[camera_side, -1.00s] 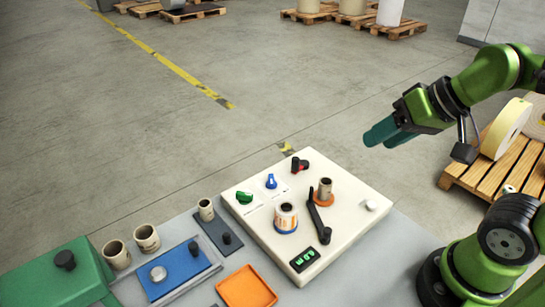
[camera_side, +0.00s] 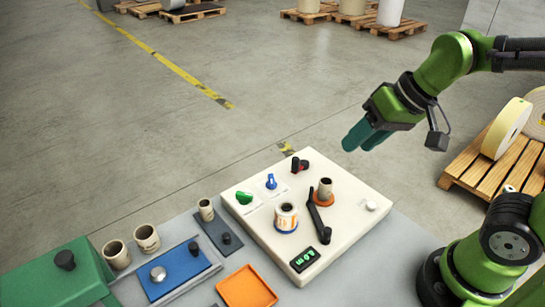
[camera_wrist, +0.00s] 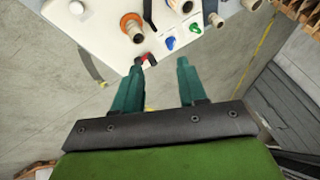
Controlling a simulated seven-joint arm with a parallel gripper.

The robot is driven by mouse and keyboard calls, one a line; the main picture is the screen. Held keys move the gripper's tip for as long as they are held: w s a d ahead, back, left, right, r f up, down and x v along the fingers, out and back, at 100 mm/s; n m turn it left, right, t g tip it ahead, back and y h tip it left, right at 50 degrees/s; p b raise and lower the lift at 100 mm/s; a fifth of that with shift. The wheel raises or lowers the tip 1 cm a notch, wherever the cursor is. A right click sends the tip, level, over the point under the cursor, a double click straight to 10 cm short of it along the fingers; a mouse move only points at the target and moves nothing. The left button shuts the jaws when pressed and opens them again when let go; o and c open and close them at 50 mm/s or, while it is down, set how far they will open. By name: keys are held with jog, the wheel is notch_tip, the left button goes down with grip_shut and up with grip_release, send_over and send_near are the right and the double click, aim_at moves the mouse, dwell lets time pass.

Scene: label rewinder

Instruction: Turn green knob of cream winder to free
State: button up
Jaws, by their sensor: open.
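The cream winder (camera_side: 345,225) lies on the grey table as a flat cream box. Its green knob (camera_side: 244,198) is at the left corner of its top, and it also shows in the wrist view (camera_wrist: 195,28). A blue knob (camera_side: 271,181) stands beside it, seen too in the wrist view (camera_wrist: 169,43). My gripper (camera_side: 357,141) is in the air beyond the winder's far right edge, well away from the green knob. In the wrist view its teal fingers (camera_wrist: 158,68) are apart with nothing between them. The green knob's markings are too small to read.
A red-and-black knob (camera_side: 299,165), a spool on an orange disc (camera_side: 324,191), another roll (camera_side: 286,218) and a black crank arm (camera_side: 318,220) rise from the winder. An orange tray (camera_side: 246,287), a blue plate (camera_side: 181,270) and cardboard cores (camera_side: 146,238) stand to its left.

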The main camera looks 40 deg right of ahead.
jog(key=w+a+n+g, duration=0.3)
jog(key=w+a, duration=0.2)
jog(key=w, duration=0.3)
jog(key=n+g+h, duration=0.2)
jog(key=n+h, duration=0.1)
jog(key=n, duration=0.4)
send_over(246, 194)
jog(key=shift+f, duration=1.15)
notch_tip(246, 194, down, 16)
jog(key=shift+f, duration=0.1)
grip_shut()
